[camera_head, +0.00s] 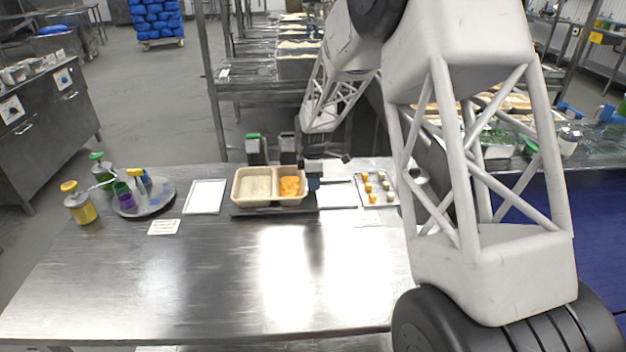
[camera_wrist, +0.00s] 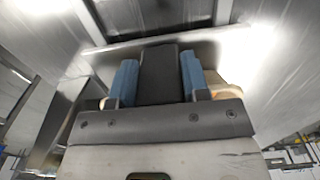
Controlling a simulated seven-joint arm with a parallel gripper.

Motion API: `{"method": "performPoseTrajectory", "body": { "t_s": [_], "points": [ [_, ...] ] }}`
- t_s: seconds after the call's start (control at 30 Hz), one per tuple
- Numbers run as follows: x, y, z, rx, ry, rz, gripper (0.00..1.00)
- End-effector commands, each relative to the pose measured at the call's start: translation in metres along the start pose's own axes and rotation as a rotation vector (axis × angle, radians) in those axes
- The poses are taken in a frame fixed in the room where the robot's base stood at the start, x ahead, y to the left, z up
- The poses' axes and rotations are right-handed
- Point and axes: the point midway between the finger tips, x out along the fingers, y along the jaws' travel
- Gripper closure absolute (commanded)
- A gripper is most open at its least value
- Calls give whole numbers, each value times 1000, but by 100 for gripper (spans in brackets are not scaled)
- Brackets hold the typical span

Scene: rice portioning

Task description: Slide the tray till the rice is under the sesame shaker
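The beige two-compartment tray (camera_head: 233,188) stands on a dark strip on the steel table in the head view. Pale rice (camera_head: 257,186) fills its left compartment and orange food (camera_head: 291,186) its right. Two dispensers stand behind it: one with a green top (camera_head: 253,149) behind the rice, one dark (camera_head: 288,148) behind the orange food. I cannot tell which holds sesame. My gripper (camera_head: 314,183) is low at the tray's right end. In the wrist view its blue fingers (camera_wrist: 160,75) stand apart on either side of a dark block; whether they grip it is unclear.
A white sheet (camera_head: 205,196) lies left of the tray, beside a round tray with bottles (camera_head: 158,204). A white board (camera_head: 338,195) and a small tray of food pieces (camera_head: 375,200) lie right. The front of the table (camera_head: 190,290) is clear.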

Motion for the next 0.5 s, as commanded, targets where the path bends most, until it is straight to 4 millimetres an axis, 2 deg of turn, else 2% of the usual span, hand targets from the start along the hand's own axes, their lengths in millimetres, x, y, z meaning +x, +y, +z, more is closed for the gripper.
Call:
{"method": "performPoseTrajectory", "body": {
  "t_s": [0.03,0.2,0.37,0.5],
  "points": [
    [0,0,0,0,0,0,76],
    [0,0,0,0,0,0,100],
    [0,0,4,1,0,0,100],
    [0,0,21,3,0,0,100]
  ]
}}
